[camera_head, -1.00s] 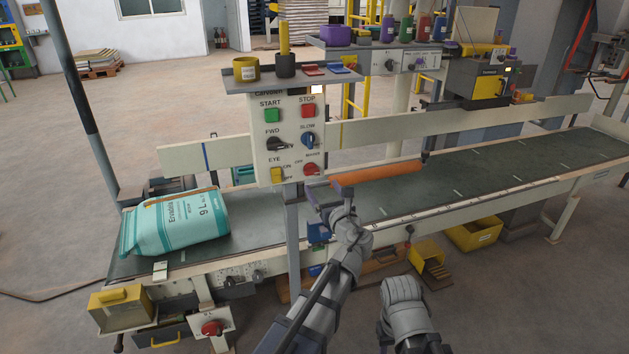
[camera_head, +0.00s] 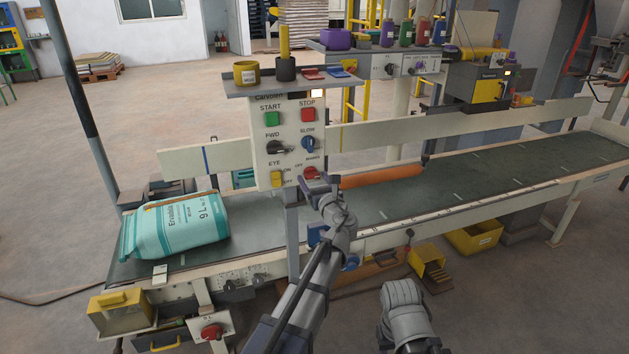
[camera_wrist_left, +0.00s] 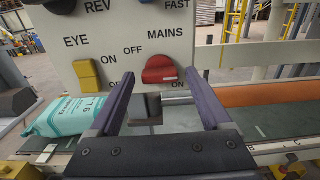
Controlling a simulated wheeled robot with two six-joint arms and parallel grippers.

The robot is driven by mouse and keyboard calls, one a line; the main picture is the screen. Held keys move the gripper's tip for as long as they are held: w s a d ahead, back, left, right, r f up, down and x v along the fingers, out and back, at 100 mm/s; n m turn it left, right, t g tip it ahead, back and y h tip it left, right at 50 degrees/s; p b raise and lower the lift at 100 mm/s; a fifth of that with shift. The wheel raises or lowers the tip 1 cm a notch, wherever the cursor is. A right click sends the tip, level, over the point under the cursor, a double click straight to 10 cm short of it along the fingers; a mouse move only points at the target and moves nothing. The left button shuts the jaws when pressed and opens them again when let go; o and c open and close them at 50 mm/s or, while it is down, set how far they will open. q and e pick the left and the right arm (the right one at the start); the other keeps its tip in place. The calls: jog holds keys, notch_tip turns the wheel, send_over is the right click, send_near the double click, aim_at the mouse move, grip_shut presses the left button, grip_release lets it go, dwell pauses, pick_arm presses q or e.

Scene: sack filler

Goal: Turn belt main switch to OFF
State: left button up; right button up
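The red mains switch (camera_head: 311,173) is at the lower right of the cream control panel (camera_head: 262,153). In the left wrist view the red knob (camera_wrist_left: 159,70) sits under the word MAINS, with OFF at its upper left and ON at its lower right. Its handle looks roughly level; I cannot tell its exact setting. My left gripper (camera_head: 318,183) is just in front of the panel's lower right. In the wrist view its open, empty fingers (camera_wrist_left: 158,82) frame the knob on both sides; contact is not visible. My right gripper is out of view.
The yellow EYE switch (camera_head: 277,178) is left of the mains switch, and the blue selector (camera_head: 308,143) is above it. A teal sack (camera_head: 178,226) lies on the belt (camera_head: 255,240) at left. An orange roller (camera_head: 385,175) is right of my left gripper.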

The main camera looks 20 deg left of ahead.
pick_arm(q)
jog(key=c, duration=1.2)
jog(key=shift+n, duration=0.3)
jog(key=n, duration=0.3)
jog(key=shift+n, duration=0.4)
jog(key=n, duration=0.4)
jog(key=shift+n, duration=0.3)
jog(key=n, duration=0.4)
jog(key=shift+n, duration=2.4)
